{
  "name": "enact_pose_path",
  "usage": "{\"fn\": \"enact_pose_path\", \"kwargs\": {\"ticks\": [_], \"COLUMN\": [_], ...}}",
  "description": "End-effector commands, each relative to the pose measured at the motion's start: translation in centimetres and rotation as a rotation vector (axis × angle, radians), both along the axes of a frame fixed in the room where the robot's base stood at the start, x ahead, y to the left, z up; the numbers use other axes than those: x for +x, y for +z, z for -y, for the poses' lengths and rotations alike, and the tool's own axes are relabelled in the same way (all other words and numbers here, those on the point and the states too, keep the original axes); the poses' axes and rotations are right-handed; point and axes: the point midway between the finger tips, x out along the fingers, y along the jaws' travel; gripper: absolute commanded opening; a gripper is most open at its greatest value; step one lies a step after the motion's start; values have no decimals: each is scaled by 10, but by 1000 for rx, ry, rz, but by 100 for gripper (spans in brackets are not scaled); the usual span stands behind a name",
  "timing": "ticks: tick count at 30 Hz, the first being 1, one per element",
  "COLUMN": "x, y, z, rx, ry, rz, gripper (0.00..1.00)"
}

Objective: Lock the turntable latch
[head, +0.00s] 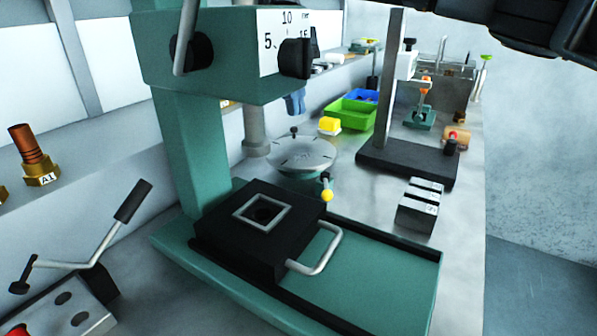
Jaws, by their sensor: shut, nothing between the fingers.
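The turntable (303,154) is a round grey metal disc with marks on its top and a teal base. It stands behind the black block of the green press. A small latch lever with a yellow ball knob (327,195) sits at its front right edge, with the knob hanging low. I cannot tell from this view whether the latch is engaged. A dark knob (294,131) shows at the disc's back edge. Dark parts of my arm cross the top right corner, high above the bench. My gripper's fingers are not in view.
The green press column (190,150) and black block with a loop handle (318,262) stand in front. A black-based stand (405,165) and grey blocks (418,205) are to the right.

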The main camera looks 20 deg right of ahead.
Motion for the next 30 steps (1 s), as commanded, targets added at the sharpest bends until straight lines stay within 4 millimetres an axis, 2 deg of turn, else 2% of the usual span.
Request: {"fn": "enact_pose_path", "kwargs": {"ticks": [8, 13, 28, 30], "x": [0, -3, -31, -41], "y": [0, -10, -99, -97], "z": [0, 1, 4, 6], "rx": [0, 0, 3, 2], "ry": [0, 1, 2, 3], "rz": [0, -1, -2, 0], "gripper": [0, 0, 0, 0]}}
